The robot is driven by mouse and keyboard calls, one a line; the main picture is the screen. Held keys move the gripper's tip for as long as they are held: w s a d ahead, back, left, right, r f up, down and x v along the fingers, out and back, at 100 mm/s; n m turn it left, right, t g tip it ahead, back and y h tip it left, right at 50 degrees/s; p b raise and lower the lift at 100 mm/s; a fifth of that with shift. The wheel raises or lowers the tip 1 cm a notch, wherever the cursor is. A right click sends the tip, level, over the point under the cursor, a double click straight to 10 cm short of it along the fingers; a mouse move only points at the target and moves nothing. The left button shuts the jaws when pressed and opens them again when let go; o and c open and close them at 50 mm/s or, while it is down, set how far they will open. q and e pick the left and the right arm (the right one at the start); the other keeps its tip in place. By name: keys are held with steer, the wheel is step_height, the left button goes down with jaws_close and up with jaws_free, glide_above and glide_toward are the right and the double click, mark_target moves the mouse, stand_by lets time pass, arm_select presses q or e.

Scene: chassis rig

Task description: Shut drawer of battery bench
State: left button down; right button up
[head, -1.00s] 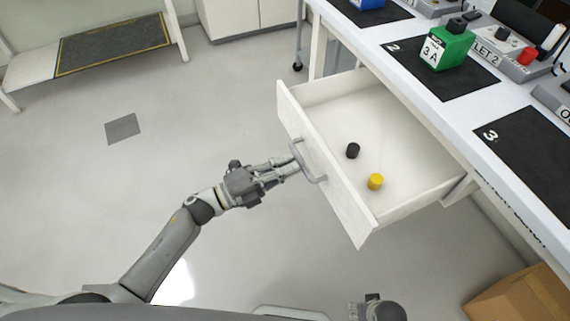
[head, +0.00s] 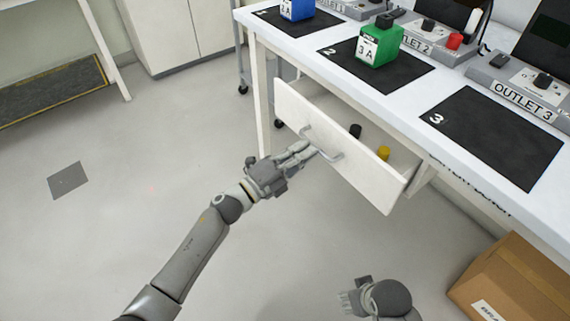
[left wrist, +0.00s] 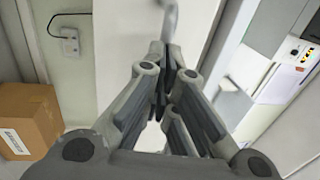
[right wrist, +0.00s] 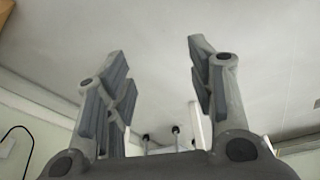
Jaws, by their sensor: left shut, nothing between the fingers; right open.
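The drawer (head: 335,152) under the white battery bench (head: 330,45) stands partly open, its white front facing me. A black cylinder (head: 355,131) and a yellow cylinder (head: 384,153) show inside, partly hidden by the front. The grey drawer handle (head: 325,146) is on the front's outer face. My left gripper (head: 308,150) is shut and empty, its fingertips at the handle and close to the front. In the left wrist view the fingers (left wrist: 167,70) are together below the handle (left wrist: 170,18); contact is unclear. My right gripper (head: 350,298) is low, away from the drawer; its fingers (right wrist: 160,75) are apart and empty.
On the bench stand a green battery (head: 378,43), a blue battery (head: 296,8), black mats and outlet boxes (head: 520,92). A cardboard box (head: 515,280) sits on the floor at the lower right. The floor left of the drawer is clear.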

mark_target(323, 138)
arm_select(q)
steer(key=b+x, duration=0.1)
steer(key=x, duration=0.2)
steer(key=f+b+x, duration=0.1)
steer(key=x, duration=0.2)
steer(key=shift+w+d+f, duration=0.15)
steer(key=shift+d, duration=0.05)
steer(key=shift+w+d+b, duration=0.15)
steer(key=shift+d+b, duration=0.15)
steer(key=shift+b, duration=0.05)
arm_select(e)
steer(key=v, duration=0.9)
steer(key=shift+w+t, duration=0.3)
arm_select(q)
steer(key=shift+r, duration=0.35)
arm_select(e)
steer(key=shift+r, duration=0.1)
arm_select(q)
steer(key=shift+w, duration=0.1)
